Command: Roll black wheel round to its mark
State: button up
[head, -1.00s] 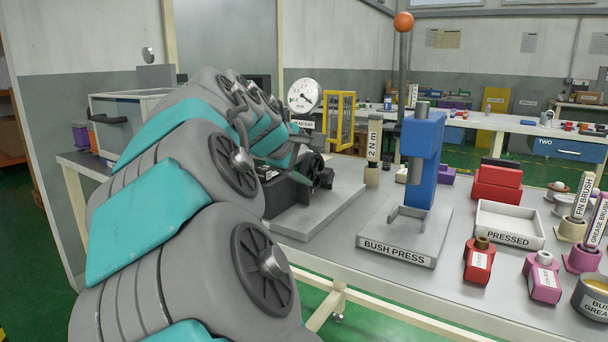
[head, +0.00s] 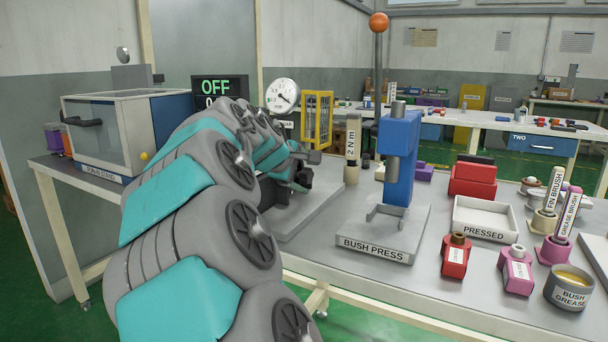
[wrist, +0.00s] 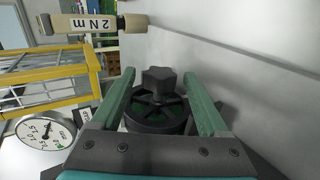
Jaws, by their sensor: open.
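The black wheel (wrist: 152,112) shows in the wrist view as a spoked disc with a dark lobed knob (wrist: 158,80) on it. My gripper (wrist: 160,76) is open. One green finger is on each side of the knob and in front of the wheel, and I see a gap between knob and fingers. Whether a finger touches the wheel rim I cannot tell. I cannot make out the wheel's mark. In the head view my arm covers most of the wheel and its stand; the grey base plate (head: 318,212) shows beside it.
A round dial gauge (head: 282,96) and a yellow-framed guard (head: 318,118) stand behind. The 2 N m tool (head: 351,150) and the blue bush press (head: 398,160) stand to the right. A glass-lidded box (head: 110,125) and an OFF display (head: 219,88) are at left.

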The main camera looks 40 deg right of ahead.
grip_shut()
jog(key=shift+a+f+t+h+b, duration=0.1)
jog(key=shift+f+t+h+b, duration=0.25)
jog(key=shift+h+b, duration=0.45)
jog(key=shift+f+b, duration=0.1)
jog(key=shift+b, duration=0.45)
jog(key=shift+r+t+h+b, duration=0.2)
jog(key=shift+t+h+b, duration=0.15)
jog(key=shift+h, duration=0.15)
grip_release()
jog(key=shift+a, duration=0.15)
jog(key=v, duration=0.7)
jog(key=shift+s+a+r, duration=0.1)
jog(key=shift+s+a, duration=0.05)
jog(key=shift+a, duration=0.15)
